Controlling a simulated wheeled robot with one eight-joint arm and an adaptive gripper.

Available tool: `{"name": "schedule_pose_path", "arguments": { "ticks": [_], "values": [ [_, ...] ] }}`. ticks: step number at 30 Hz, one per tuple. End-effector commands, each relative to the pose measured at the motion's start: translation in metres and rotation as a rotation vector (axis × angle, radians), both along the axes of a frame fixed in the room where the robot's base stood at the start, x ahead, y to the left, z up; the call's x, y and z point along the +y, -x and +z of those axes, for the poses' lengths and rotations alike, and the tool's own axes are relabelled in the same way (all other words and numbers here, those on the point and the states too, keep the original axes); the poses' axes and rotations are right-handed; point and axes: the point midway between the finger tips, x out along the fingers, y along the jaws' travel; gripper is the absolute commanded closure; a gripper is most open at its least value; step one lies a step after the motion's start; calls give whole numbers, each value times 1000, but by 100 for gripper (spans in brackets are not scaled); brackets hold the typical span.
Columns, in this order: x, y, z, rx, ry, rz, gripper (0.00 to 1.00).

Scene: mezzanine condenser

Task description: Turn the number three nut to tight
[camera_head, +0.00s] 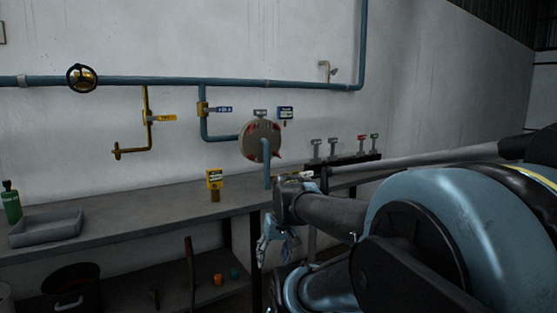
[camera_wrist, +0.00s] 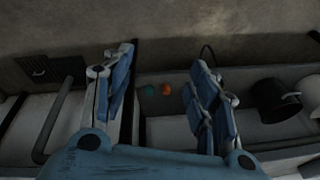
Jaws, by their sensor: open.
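A round beige flange cover (camera_head: 260,142) with red marks at its edge hangs on the wall in the head view, with a blue pipe running from its left and another below it. Small tags (camera_head: 285,112) stand above it. No single nut or its number can be made out at this size. My gripper (camera_head: 272,246) hangs below and in front of the flange, by the bench edge, apart from it. In the wrist view my gripper (camera_wrist: 160,65) has its two blue fingers wide apart with nothing between them; the flange is not in that view.
A grey bench (camera_head: 130,213) runs along the wall with a grey tray (camera_head: 46,228), a green bottle (camera_head: 11,203) and a yellow device (camera_head: 214,181). Several tagged levers (camera_head: 333,148) stand right of the flange. A black bucket (camera_wrist: 275,102) is on the lower shelf.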

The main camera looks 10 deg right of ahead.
Motion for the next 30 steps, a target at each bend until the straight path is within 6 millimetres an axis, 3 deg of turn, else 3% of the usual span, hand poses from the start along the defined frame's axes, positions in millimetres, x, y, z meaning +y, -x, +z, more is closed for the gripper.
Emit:
{"name": "schedule_pose_path", "arguments": {
  "ticks": [9,16,23,30],
  "values": [
    [24,-91,45,-151,-233,1,47],
    [22,-162,79,-294,-377,-17,47],
    [-1,-233,113,-457,-498,-55,47],
    [-45,-302,143,-645,-597,-115,47]
  ]
}}
